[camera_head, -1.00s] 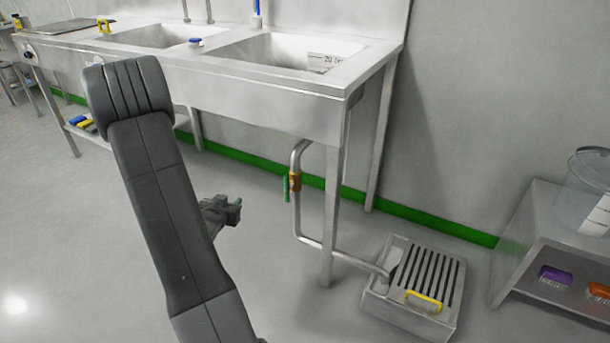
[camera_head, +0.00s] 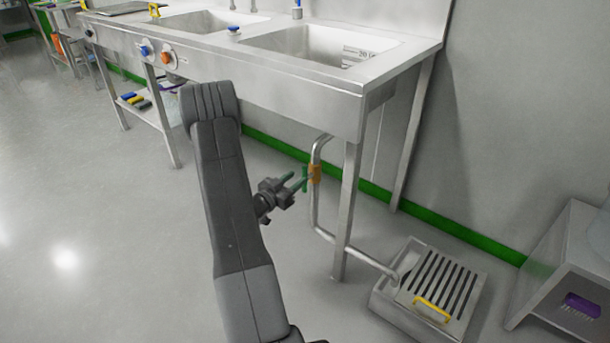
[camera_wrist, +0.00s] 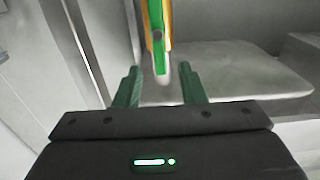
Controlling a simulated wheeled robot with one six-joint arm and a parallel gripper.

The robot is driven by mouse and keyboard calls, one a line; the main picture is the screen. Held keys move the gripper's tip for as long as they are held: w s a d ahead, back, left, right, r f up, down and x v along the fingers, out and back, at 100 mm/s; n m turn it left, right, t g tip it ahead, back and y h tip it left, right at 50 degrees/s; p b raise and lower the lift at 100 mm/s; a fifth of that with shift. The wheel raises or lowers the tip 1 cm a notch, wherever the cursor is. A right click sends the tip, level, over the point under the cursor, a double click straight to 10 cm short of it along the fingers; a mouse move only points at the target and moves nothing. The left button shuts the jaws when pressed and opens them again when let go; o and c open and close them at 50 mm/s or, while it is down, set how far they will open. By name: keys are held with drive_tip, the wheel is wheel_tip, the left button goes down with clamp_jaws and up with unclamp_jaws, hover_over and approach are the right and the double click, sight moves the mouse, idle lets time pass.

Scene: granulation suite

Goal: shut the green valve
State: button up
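The green valve handle (camera_head: 305,178) sits on an orange valve body (camera_head: 315,174) on the bent steel drain pipe under the sink. The handle hangs upright, roughly along the pipe. In the wrist view the green handle (camera_wrist: 160,50) comes down from the top edge, with its lower end near the space between my fingers. My gripper (camera_head: 296,181) is just left of the handle in the head view, pointing at it. In the wrist view my gripper (camera_wrist: 160,72) is open, green fingers apart, and neither finger visibly touches the handle.
The steel sink unit (camera_head: 290,80) stands above, with a leg (camera_head: 347,210) just right of the pipe. A grated floor drain box (camera_head: 385,295) with a yellow handle (camera_head: 432,309) is at lower right. A low shelf unit (camera_head: 560,262) stands far right. The floor at left is open.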

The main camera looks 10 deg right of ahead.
sight(303, 173)
drive_tip(key=x, duration=0.5)
drive_tip(key=shift+w+d+b, duration=0.2)
drive_tip(key=shift+b, duration=0.2)
clamp_jaws()
